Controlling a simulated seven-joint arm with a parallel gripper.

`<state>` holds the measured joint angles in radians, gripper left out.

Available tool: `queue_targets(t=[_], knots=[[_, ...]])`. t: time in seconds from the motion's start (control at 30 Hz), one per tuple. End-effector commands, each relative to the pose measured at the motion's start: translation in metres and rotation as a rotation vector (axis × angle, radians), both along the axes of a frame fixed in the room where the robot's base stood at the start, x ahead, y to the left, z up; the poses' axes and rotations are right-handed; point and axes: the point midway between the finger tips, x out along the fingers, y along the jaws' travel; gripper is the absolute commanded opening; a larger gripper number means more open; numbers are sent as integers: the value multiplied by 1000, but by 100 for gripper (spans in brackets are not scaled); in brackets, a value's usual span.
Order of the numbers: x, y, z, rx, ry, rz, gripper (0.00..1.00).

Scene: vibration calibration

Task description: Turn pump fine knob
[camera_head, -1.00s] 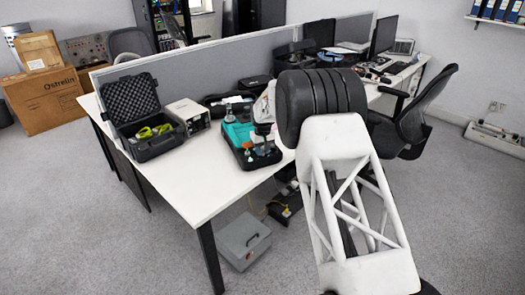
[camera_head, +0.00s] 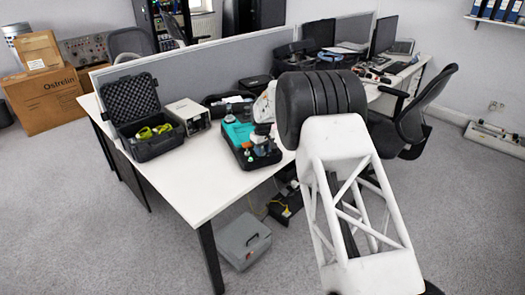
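The pump unit (camera_head: 238,133) is a teal and black device near the front right edge of the white desk. It has small fittings on top, among them an orange one (camera_head: 248,154); I cannot tell which is the fine knob. My gripper (camera_head: 262,143) is small and partly blurred over the right part of the pump, below my white wrist. Whether it is open or shut, and whether it touches a knob, is too small to tell. My own arm's large links stand in front, at the right.
An open black case (camera_head: 150,145) with yellow-green items and a pale instrument box (camera_head: 188,114) stand left of the pump. A grey divider (camera_head: 200,75) runs behind. Bare desk (camera_head: 200,185) lies in front. An office chair (camera_head: 415,120) stands at right.

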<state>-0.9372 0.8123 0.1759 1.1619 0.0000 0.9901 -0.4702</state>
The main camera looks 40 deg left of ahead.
Motion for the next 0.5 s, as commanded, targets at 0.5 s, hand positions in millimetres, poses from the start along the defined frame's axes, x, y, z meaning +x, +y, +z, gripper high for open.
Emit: queue_targets(t=[0.5], knots=[[0,0,9,1,0,0,42]])
